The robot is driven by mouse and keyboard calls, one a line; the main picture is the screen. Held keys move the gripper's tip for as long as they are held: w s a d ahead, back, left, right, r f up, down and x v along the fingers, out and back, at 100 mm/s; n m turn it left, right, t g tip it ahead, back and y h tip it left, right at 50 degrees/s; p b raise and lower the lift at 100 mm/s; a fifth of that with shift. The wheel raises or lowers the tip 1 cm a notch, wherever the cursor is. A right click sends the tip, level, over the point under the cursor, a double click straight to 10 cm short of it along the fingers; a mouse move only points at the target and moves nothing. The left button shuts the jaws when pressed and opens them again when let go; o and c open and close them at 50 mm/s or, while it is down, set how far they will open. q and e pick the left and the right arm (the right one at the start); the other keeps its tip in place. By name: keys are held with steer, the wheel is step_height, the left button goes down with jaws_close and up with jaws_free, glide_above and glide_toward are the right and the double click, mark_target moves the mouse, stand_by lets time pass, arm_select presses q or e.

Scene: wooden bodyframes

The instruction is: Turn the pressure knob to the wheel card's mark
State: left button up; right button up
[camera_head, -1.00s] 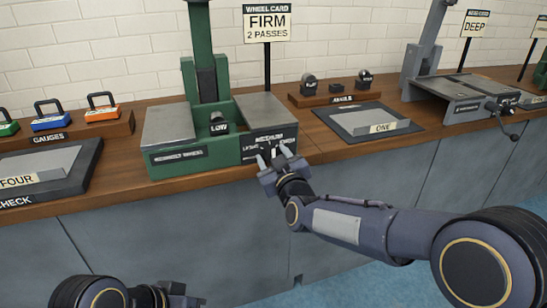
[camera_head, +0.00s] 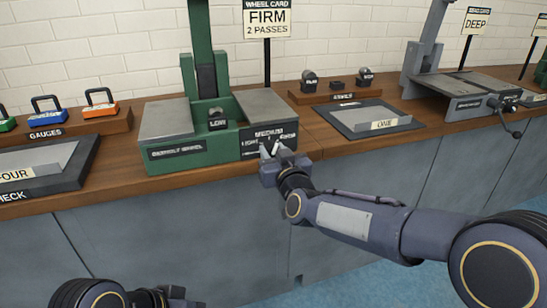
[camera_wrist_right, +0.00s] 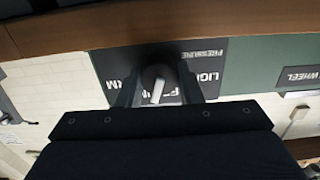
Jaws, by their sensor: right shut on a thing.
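The wheel card (camera_head: 267,18) stands on a post behind the green machine (camera_head: 185,155) and reads FIRM, 2 PASSES. The black pressure panel (camera_head: 262,136) is on the front right of that machine. In the right wrist view the panel is upside down, with LIGHT right of the dark pressure knob (camera_wrist_right: 150,76) and FIRM left. The knob's white pointer line slants almost straight down there, between those words. My right gripper (camera_head: 270,151) is shut on the knob, one finger on each side. It partly hides the lower panel. My left gripper (camera_head: 170,297) is at the bottom edge, its fingers unclear.
A tray labelled ONE (camera_head: 375,118) lies right of the machine, with a rack of small dark weights (camera_head: 337,88) behind. Coloured gauges (camera_head: 47,117) and a dark check tray (camera_head: 45,165) are on the left. A grey machine (camera_head: 460,92) stands further right on the wooden bench.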

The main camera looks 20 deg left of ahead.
steer(key=m+b, duration=0.2)
steer(key=m, duration=0.2)
steer(key=shift+f+m, duration=0.15)
steer(key=shift+m, duration=0.15)
steer(key=shift+d+m+b, duration=0.1)
steer(key=shift+m+b, duration=0.65)
steer(key=shift+m, duration=1.25)
steer(key=o, duration=1)
